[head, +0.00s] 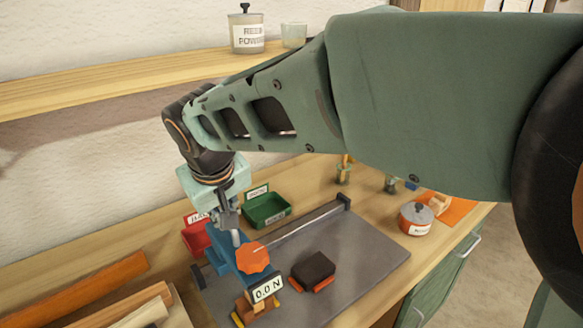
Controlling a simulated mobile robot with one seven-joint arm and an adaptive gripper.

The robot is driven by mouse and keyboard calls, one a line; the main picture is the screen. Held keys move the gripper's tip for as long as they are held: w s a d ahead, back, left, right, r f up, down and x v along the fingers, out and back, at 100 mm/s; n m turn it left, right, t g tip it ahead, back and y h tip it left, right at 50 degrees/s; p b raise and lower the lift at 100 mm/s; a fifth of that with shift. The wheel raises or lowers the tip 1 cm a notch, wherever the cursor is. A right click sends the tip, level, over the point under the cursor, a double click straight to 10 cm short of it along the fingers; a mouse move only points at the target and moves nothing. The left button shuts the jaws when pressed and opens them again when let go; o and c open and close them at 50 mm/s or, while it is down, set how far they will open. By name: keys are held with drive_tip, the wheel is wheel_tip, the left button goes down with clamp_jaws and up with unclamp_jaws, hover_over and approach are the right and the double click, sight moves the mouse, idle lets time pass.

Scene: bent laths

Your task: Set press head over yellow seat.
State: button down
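The blue press head (256,277) stands at the left part of a grey plate, with an orange octagonal knob (252,258) and a display reading 0.0 N (267,288). A yellow piece (237,319), which looks like the yellow seat, shows at the plate's front left, under and beside a brown wooden piece (258,303). The press head is just behind and partly above these; exact alignment cannot be told. My gripper (231,222) points down at the top of the press, by a grey upright post. Its fingers are small and overlap the post, so their opening is unclear.
A dark block (314,265) sits on orange-red supports right of the press. A rail (305,219) runs back right. Green (266,211) and red (196,238) bins stand behind. Orange and wooden laths (75,287) lie left. A lidded pot (416,219) stands right.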

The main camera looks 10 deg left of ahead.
drive_tip(key=shift+s+a, duration=0.4)
drive_tip(key=c, duration=2)
unclamp_jaws()
drive_tip(key=shift+s+a, duration=0.15)
drive_tip(key=shift+r, duration=0.15)
drive_tip(key=shift+r, duration=0.3)
wheel_tip(320, 180, up, 9)
drive_tip(key=shift+r, duration=0.2)
